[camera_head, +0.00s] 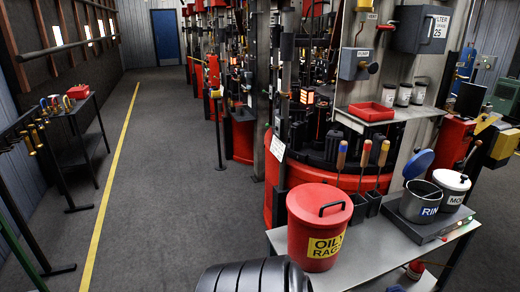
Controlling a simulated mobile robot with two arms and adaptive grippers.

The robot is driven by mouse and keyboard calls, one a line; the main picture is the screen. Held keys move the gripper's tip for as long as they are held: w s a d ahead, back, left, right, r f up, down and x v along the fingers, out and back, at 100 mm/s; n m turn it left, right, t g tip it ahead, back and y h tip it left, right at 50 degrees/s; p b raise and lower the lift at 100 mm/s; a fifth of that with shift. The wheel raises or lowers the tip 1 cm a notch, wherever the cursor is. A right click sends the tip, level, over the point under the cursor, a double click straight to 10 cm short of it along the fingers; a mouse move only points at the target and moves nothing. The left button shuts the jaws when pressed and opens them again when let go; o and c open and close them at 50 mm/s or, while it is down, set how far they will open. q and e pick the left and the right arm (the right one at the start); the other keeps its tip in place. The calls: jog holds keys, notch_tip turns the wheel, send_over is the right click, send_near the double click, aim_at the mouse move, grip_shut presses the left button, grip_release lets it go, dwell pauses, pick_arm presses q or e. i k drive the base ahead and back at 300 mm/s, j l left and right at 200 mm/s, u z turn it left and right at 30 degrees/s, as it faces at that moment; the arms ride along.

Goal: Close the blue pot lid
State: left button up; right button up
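A blue lid (418,164) stands tilted up at the back left of a grey metal pot (412,208) at the right of the view. The pot is open, and its dark inside shows. Its label is partly readable as "RIN". The pot stands on a grey tray on the metal table. Whether the lid is joined to the pot by a hinge cannot be told. Neither of my grippers shows in this view.
A red "OILY RAGS" bin (308,244) stands left of the pot on the metal table (375,250). Wooden-handled tools (366,155) stand in dark holders between them. A white lidded pot (453,188) is close on the right. Open floor lies left.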

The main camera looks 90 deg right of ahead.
aim_at(420, 162)
jog(key=i+l+z, duration=0.2)
jog(key=z, duration=0.3)
jog(key=i+z, duration=0.35)
jog(key=z, duration=0.15)
jog(key=i+z, duration=0.3)
jog(key=z, duration=0.2)
jog(key=i+j+z, duration=0.2)
jog(key=z, duration=0.25)
jog(key=i, duration=0.1)
